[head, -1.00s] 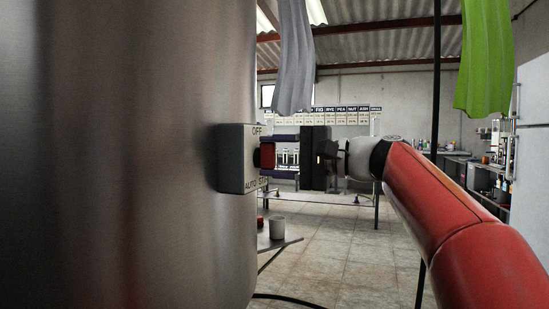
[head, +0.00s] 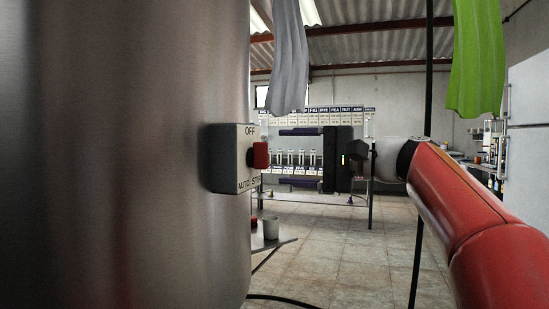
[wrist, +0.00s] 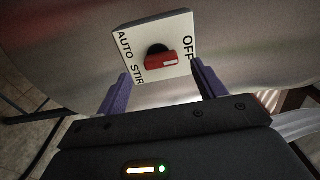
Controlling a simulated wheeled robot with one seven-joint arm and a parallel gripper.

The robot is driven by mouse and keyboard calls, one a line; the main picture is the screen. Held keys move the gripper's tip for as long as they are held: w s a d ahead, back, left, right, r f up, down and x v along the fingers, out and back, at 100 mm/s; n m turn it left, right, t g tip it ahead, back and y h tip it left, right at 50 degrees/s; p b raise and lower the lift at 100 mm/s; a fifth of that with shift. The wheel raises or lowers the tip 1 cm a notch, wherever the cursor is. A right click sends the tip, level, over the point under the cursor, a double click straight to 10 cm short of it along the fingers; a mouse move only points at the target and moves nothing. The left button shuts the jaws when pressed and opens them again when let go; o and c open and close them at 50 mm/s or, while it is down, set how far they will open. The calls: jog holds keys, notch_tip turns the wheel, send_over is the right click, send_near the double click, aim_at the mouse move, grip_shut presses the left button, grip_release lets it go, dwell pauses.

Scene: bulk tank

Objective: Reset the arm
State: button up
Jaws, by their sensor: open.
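My gripper (head: 300,157) is open and empty in the head view, with its two purple fingers apart, one above the other. It is to the right of the switch box, clear of the red knob (head: 261,155). The white switch box (head: 245,158) is on the side of the steel tank (head: 130,120) and is marked OFF and AUTO STIR. In the wrist view the red knob (wrist: 161,60) on the switch plate (wrist: 175,35) shows ahead of and between the fingers (wrist: 158,88). The knob's white mark is toward the OFF side.
A small table (head: 285,241) with a grey cup (head: 271,228) stands low behind the tank. A grey cloth (head: 290,60) and a green cloth (head: 476,60) hang from above. A rack with labelled signs (head: 318,116) stands behind my gripper. The tiled floor in the middle is clear.

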jog(key=v, duration=0.2)
jog(key=shift+s+d, duration=0.15)
jog(key=shift+d, duration=0.1)
jog(key=shift+f, duration=0.1)
jog(key=s+f+h+p, duration=0.2)
jog(key=s+f+h, duration=0.25)
jog(key=f, duration=0.45)
jog(key=s+f+h+p, duration=0.2)
jog(key=s+f+h, duration=0.25)
jog(key=f, duration=0.35)
jog(key=s+d+f+n+h+p, duration=0.1)
jog(key=s+d+f+n+h, duration=0.1)
jog(key=s+d+f+h, duration=0.2)
jog(key=s+d+f+n+h+p, duration=0.1)
jog(key=s+d+f+n+h, duration=0.1)
jog(key=s+f, duration=0.8)
notch_tip(320, 180, down, 4)
jog(key=d+h, duration=0.1)
jog(key=d, duration=0.1)
jog(key=shift+s+d+g+h, duration=0.2)
jog(key=shift+d+g+h, duration=0.2)
